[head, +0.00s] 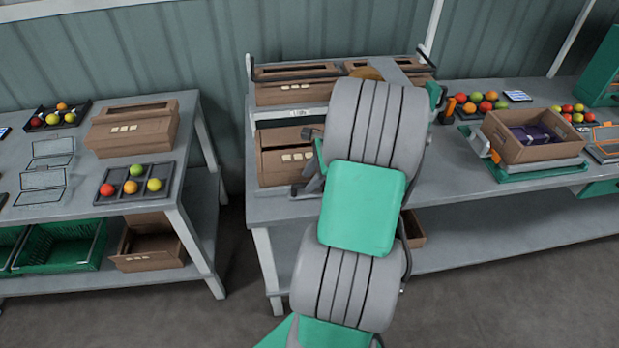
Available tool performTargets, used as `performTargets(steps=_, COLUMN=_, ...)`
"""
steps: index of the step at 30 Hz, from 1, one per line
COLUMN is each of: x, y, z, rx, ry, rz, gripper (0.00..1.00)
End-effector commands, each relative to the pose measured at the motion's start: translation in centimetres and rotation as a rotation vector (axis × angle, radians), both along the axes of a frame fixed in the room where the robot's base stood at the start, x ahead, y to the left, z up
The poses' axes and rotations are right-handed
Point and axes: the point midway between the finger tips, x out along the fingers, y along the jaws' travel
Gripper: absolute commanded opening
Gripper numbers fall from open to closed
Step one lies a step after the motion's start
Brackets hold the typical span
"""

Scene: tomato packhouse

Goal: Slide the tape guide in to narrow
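My arm rises through the middle of the head view and covers much of the centre workbench (257,209). I cannot make out the tape guide; it may be hidden behind my arm. A brown rounded thing (366,73), perhaps a tape roll, shows just above the arm, beside a grey slanted part (402,66). Small dark grey parts (308,180) show at the arm's left edge, in front of a brown carton. They may belong to my gripper, but its fingertips cannot be made out, nor whether it holds anything.
Brown cartons (285,160) stand on the centre bench and its rack. To the right are an open carton (528,149) on a green-based stand and several tomatoes (476,97). The left table (75,212) carries a carton, tomato trays and wire frames. Floor shows between the tables.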

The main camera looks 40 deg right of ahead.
Motion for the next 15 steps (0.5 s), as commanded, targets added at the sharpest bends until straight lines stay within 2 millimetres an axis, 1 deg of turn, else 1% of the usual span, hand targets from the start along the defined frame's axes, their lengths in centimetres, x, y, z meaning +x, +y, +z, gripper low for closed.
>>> performTargets(steps=2, x=-0.2, y=-0.3, z=0.8, rx=-0.003, ry=-0.003, rz=-0.002, gripper=0.38)
performTargets(steps=10, x=-2.1, y=-1.4, z=5.7, rx=-0.004, ry=-0.003, rz=-0.001, gripper=0.38)
performTargets(steps=12, x=-2.4, y=-1.6, z=6.5, rx=-0.003, ry=-0.003, rz=-0.001, gripper=0.38)
performTargets(steps=15, x=-2.7, y=-1.6, z=7.0, rx=-0.002, ry=-0.001, rz=0.001, gripper=0.38)
